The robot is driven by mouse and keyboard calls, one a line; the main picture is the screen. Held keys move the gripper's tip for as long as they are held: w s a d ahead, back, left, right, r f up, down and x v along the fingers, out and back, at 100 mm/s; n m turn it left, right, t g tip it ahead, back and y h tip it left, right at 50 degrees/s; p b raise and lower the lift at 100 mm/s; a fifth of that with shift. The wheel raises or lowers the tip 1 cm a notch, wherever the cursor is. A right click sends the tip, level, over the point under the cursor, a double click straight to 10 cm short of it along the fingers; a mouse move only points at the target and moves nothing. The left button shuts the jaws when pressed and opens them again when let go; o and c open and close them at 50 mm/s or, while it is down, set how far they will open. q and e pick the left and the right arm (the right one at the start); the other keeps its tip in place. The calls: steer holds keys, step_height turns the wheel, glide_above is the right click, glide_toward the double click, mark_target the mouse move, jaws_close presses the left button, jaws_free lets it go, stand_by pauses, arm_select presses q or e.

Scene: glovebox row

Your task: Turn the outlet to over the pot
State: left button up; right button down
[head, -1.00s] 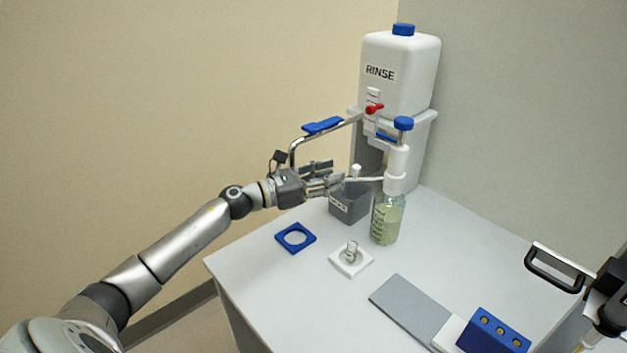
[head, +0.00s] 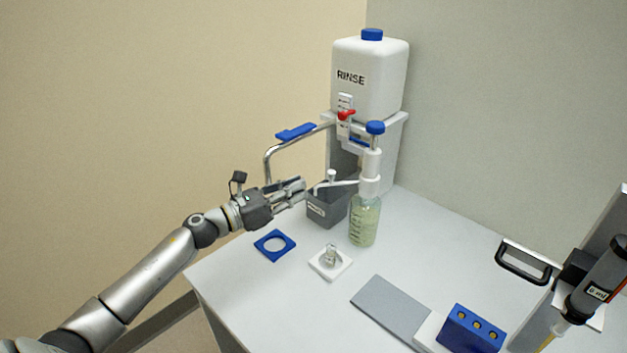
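A white dispenser with a blue cap (head: 375,127) tops a glass bottle (head: 364,222) of pale green liquid. Its thin white outlet (head: 338,184) points left, its tip near the grey box. A small clear glass pot (head: 330,254) stands on a white square base (head: 331,268), in front and left of the bottle. My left gripper (head: 303,192) is just left of the outlet tip; its fingers look slightly apart and seem to hold nothing. Whether a finger touches the outlet is hard to tell. My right gripper is not in view.
A white RINSE tank (head: 370,75) with a red tap stands behind; its bent metal pipe has a blue lever (head: 296,132). A grey box (head: 327,207) is beside the bottle.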

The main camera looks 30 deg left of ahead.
arm_select(q)
steer(key=d+n+t+y+p, duration=0.1)
steer(key=d+n+y+p, duration=0.1)
steer(key=n, duration=0.2)
steer(key=s+d+r+n+t+y+p, duration=0.1)
steer(key=d+n+p, duration=0.1)
steer(key=n+p, duration=0.1)
steer(key=s+d+r+n+t+y+p, duration=0.1)
steer(key=d+n+y+p, duration=0.1)
steer(key=n, duration=0.3)
steer(key=shift+s+r+n+y+p, duration=0.2)
steer(key=shift+n+y+p, duration=0.1)
steer(key=shift+p, duration=0.1)
jaws_close()
steer(key=s+d+f+n+g+y+p, duration=0.1)
steer(key=s+d+n+y+p, duration=0.15)
steer(key=n, duration=0.35)
steer(key=s+d+n+g+y+p, duration=0.1)
steer(key=s+n+y+p, duration=0.15)
steer(key=n+y, duration=0.2)
steer(key=w+a+f+h+p, duration=0.1)
steer(key=w+a+p, duration=0.1)
steer(key=w, duration=1.2)
steer(key=shift+a+f+n+p, duration=0.15)
steer(key=shift+a+n+p, duration=0.25)
steer(key=shift+p, duration=0.3)
steer(key=shift+w, duration=0.15)
